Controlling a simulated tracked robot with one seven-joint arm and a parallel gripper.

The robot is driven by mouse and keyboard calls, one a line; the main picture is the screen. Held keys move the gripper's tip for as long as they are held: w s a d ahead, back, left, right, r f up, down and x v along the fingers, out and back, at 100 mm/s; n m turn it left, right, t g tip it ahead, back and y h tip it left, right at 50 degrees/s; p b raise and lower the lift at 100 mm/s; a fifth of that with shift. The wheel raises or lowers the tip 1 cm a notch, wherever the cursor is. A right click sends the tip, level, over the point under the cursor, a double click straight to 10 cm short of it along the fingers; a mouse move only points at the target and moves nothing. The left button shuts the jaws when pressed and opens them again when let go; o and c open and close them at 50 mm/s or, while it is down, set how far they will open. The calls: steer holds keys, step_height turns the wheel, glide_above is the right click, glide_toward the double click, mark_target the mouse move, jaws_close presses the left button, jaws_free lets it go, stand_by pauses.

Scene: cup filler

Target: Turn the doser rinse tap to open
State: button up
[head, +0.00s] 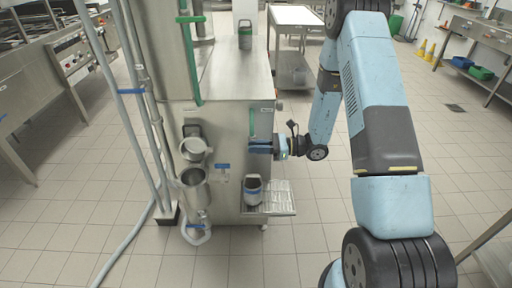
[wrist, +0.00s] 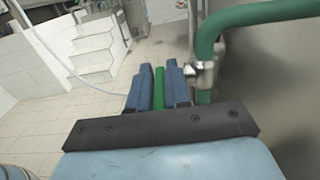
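The doser rinse tap (wrist: 205,72) shows in the wrist view as a metal valve body on a thick green pipe (wrist: 262,14). Its green lever (wrist: 159,88) lies between the two blue fingers of my gripper (wrist: 159,82), with hardly any gap on either side. In the head view my gripper (head: 262,147) is at the front of the steel filler (head: 230,118), at the lower end of a green pipe (head: 253,121). The lever and valve are too small or hidden to make out there.
Steel jugs (head: 193,183) and a blue-handled tap (head: 222,167) are to the left. The steel panel (wrist: 285,85) is close on the right in the wrist view.

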jaws_close()
steer(key=shift+r+h, duration=0.15)
steer(key=shift+h, duration=0.15)
steer(key=h, duration=0.3)
steer(key=shift+w+a+r+h, duration=0.1)
steer(key=shift+a+r+h, duration=0.05)
steer(key=shift+r+h, duration=0.15)
steer(key=h, duration=0.4)
steer(key=a+h, duration=0.1)
steer(key=h, duration=0.1)
steer(key=shift+r+h, duration=0.25)
steer(key=shift+h, duration=0.15)
steer(key=shift+a+h, duration=0.2)
steer(key=shift+h, duration=0.9)
steer(key=shift+a+h, duration=0.15)
steer(key=shift+h, duration=0.95)
steer(key=shift+a+h, duration=0.1)
steer(key=shift+h, duration=0.7)
steer(key=shift+f+g+h, duration=0.1)
steer(key=shift+g+h, duration=0.2)
steer(key=shift+h, duration=0.3)
